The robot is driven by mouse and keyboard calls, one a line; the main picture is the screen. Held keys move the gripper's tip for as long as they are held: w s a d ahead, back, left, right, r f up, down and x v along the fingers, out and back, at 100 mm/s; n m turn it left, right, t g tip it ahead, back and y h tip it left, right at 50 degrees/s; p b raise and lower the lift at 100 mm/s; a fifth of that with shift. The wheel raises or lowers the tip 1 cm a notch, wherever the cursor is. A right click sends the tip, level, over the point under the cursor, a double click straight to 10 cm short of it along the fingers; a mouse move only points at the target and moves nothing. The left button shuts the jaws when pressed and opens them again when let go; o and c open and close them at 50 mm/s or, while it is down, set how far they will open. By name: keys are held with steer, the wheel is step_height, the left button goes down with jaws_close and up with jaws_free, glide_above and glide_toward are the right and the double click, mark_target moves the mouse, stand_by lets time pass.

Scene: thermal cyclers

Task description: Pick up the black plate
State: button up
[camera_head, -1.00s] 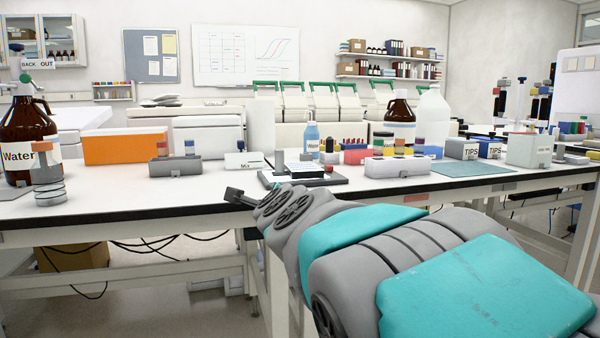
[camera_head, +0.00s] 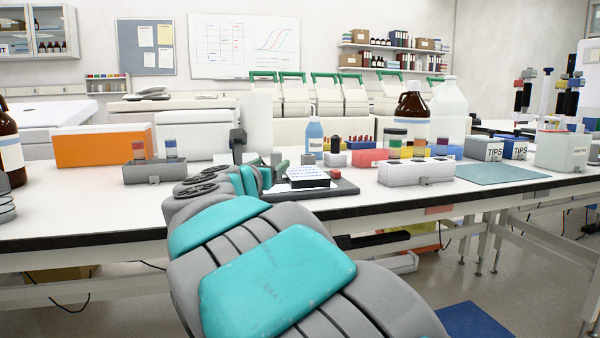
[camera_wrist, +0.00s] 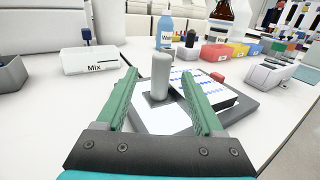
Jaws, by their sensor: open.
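The black plate (camera_head: 308,178) has dark sides and a white top with blue dots. It lies on a dark grey stand near the bench's front edge, and also shows in the wrist view (camera_wrist: 218,98). My gripper (camera_wrist: 156,78) is open, its two green fingers apart and nothing held. In the wrist view the right finger overlaps the plate's left side, and most of the plate lies right of the fingers. I cannot tell if they touch.
A grey rounded post (camera_wrist: 160,70) stands between the fingers in the wrist view, beside the plate. A white Mix box (camera_wrist: 90,60) is at left. A blue bottle (camera_head: 314,136) and coloured racks stand behind. The blue-grey mat (camera_head: 500,174) at right is bare.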

mark_target(280, 159)
steer(key=shift+p+x, duration=0.3)
steer(key=shift+x, duration=0.95)
steer(key=shift+f+p+x, duration=0.1)
steer(key=shift+p+x, duration=0.25)
steer(key=shift+x, duration=0.95)
steer(key=shift+f+p+x, duration=0.15)
steer(key=shift+p+x, duration=0.2)
steer(key=shift+x, duration=0.95)
jaws_close()
